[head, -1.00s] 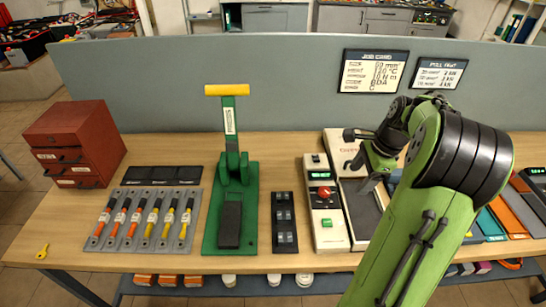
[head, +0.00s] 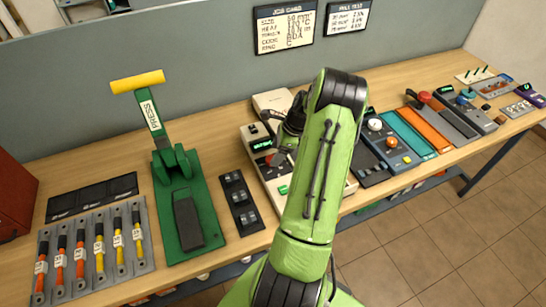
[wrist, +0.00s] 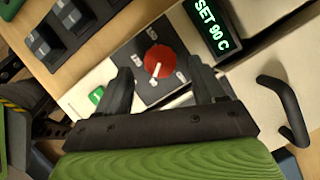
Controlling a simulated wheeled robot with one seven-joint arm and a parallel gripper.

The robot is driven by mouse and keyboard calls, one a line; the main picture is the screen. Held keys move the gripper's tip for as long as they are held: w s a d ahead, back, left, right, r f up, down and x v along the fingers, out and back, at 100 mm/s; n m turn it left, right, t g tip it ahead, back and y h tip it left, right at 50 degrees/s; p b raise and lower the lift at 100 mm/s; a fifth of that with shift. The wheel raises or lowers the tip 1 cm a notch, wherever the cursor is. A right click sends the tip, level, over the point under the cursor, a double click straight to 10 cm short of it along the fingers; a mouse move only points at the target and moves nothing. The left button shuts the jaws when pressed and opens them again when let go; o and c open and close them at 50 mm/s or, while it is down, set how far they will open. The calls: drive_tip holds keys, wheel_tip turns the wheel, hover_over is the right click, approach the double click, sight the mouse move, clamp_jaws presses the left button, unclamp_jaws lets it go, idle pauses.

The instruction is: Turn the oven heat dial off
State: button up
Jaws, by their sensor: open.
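The oven heat dial (wrist: 158,61) is a red round knob with a white pointer mark, on a dark plate of the cream control box. In the wrist view it lies between and beyond the fingers of my gripper (wrist: 165,90), which is open and empty. The fingers do not visibly grip the dial. A display (wrist: 213,24) beside the dial reads "SET 90 C". A green button (wrist: 97,95) sits on the box's other side. In the head view the control box (head: 252,131) stands left of my arm, which partly hides it and my gripper.
A black handle (wrist: 282,108) on a cream surface stands right of my gripper. A black switch panel (head: 239,203) and a green press (head: 184,215) with a yellow handle (head: 138,81) are left of the box. Several other devices, including an orange panel (head: 428,130), line the bench to the right.

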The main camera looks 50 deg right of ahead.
sight(272, 157)
drive_tip(key=shift+x, duration=1.5)
drive_tip(key=c, duration=1.1)
drive_tip(key=shift+o, duration=0.2)
drive_tip(key=shift+n, duration=0.3)
drive_tip(key=n+g+y+p, duration=0.1)
drive_tip(key=n, duration=0.1)
drive_tip(key=shift+w+d+r+n, duration=0.1)
drive_tip(key=shift+n, duration=0.3)
drive_tip(key=n+g, duration=0.1)
drive_tip(key=n, duration=0.2)
drive_tip(key=shift+n+y, duration=0.3)
drive_tip(key=n+g, duration=0.1)
drive_tip(key=n, duration=0.2)
drive_tip(key=shift+w+d, duration=0.1)
drive_tip(key=shift+w, duration=0.05)
drive_tip(key=shift+w+n+g+b, duration=0.15)
drive_tip(key=shift+n+g, duration=0.3)
drive_tip(key=shift+n, duration=0.5)
drive_tip(key=shift+s+n+g+b, duration=0.1)
drive_tip(key=shift+n+g+b, duration=0.25)
drive_tip(key=shift+n, duration=0.6)
